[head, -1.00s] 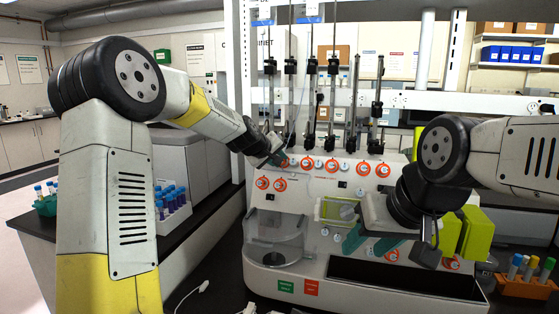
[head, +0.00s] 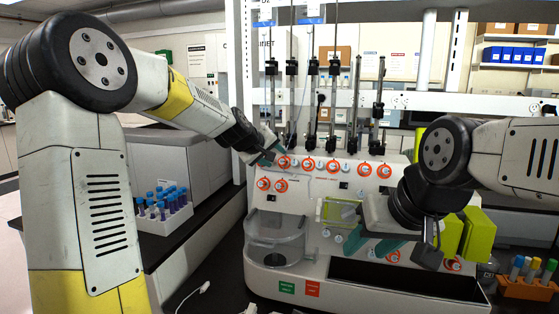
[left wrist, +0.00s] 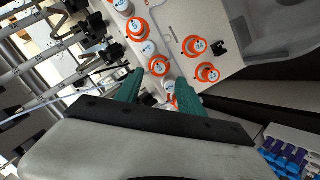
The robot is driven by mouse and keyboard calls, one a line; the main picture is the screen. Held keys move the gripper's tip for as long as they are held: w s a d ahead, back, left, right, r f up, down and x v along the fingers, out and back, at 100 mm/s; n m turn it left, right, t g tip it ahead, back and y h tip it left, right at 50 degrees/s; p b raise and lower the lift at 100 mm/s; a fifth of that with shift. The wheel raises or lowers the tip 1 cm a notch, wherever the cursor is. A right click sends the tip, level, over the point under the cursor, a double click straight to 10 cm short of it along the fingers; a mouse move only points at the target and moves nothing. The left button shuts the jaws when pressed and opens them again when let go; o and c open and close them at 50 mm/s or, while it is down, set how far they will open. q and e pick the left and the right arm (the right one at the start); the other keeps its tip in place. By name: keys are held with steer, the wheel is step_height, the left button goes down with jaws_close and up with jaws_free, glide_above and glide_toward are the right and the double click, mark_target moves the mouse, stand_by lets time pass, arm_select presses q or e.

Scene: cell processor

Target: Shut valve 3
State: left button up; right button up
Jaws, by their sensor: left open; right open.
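The white cell processor (head: 330,205) has an upper row of orange-ringed valve knobs, including a left one (head: 284,161), a second one (head: 307,163) and a third one (head: 332,166). Two more ringed knobs (head: 264,184) sit below on the left. I cannot read the numbers surely enough to tell which is valve 3. My left gripper (head: 271,155) is open at the left end of the upper row. In the left wrist view its teal fingers (left wrist: 160,90) stand apart, with a ringed knob (left wrist: 160,66) beyond them. My right gripper (head: 370,245) is open before the lower front.
Vertical rods with black clamps (head: 312,67) rise behind the valves. A clear round vessel (head: 275,235) stands at the front left. A rack of blue-capped tubes (head: 165,212) is on the left bench. An orange tube rack (head: 525,288) stands at the right.

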arm_select(q)
steer(key=shift+v, duration=1.15)
